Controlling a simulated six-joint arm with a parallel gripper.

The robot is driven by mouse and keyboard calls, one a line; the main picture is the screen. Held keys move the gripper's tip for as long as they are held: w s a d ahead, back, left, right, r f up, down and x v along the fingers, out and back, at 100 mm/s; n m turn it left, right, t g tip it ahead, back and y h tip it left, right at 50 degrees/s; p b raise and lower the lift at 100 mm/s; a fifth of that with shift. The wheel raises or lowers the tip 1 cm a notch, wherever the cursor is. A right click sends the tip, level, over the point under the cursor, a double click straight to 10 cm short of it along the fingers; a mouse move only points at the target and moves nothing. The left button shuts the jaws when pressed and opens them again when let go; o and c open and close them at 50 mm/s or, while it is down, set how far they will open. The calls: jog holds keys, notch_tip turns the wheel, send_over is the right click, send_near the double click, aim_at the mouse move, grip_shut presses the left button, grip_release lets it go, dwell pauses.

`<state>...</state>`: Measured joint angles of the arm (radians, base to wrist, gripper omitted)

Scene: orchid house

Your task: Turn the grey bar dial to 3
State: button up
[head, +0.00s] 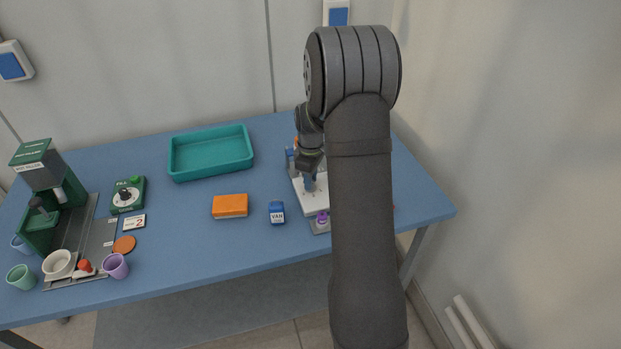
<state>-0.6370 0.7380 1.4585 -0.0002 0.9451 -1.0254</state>
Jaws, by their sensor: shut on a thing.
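My gripper (309,178) points down over a white panel (323,199) at the right of the table. It is shut on a small blue-grey piece standing on the panel, which I take to be the grey bar dial (309,186). The gripper and my arm hide most of the dial and much of the panel's right side. The dial's marks and pointer cannot be read from here. A purple knob (322,217) sits at the panel's front end.
A teal tray (211,175), an orange block (230,206) and a blue tin (277,213) stand left of the panel. A green box with a dark knob (127,195), a card showing 2 (134,222) and a green coffee machine (43,165) with cups are farther left.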

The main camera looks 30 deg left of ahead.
jog(key=m, duration=0.4)
jog(key=shift+m, duration=0.3)
jog(key=m, duration=1.4)
jog(key=shift+m, duration=0.4)
jog(key=o, duration=1)
notch_tip(320, 180, up, 18)
jog(key=shift+f, duration=0.25)
